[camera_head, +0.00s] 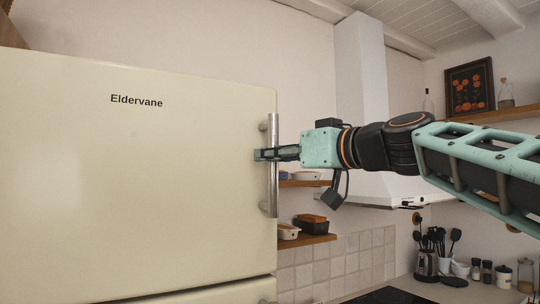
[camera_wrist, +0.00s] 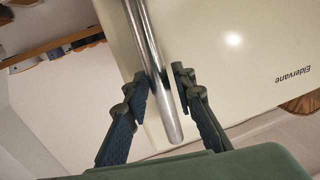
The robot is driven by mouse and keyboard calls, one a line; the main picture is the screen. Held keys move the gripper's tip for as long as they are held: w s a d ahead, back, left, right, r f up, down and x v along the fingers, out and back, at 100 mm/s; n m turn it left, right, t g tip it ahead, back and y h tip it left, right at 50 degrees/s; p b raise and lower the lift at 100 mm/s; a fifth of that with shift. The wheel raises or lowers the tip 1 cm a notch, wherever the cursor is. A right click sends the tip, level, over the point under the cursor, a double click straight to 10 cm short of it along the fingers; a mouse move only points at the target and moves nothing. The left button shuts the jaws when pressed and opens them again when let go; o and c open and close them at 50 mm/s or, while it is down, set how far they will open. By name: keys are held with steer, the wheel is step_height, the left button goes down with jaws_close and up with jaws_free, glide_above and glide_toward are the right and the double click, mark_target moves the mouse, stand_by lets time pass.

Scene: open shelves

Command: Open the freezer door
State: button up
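The cream freezer door (camera_head: 140,170) fills the left of the head view, with the name "Eldervane" near its top. It looks shut, with a dark seam along its lower edge. Its upright metal handle (camera_head: 274,195) stands along the right edge. My gripper (camera_head: 268,154) reaches in from the right at the handle's upper part. The door (camera_wrist: 240,65) appears upside down there.
A second door (camera_head: 215,294) lies below the seam. Wall shelves (camera_head: 305,240) with containers stand behind and below my arm. A white range hood (camera_head: 375,190) is behind the arm. A counter with utensils (camera_head: 435,240) and jars is at the lower right.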

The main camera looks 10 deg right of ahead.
jaws_close()
steer(key=shift+s+d, duration=0.1)
steer(key=shift+s, duration=0.05)
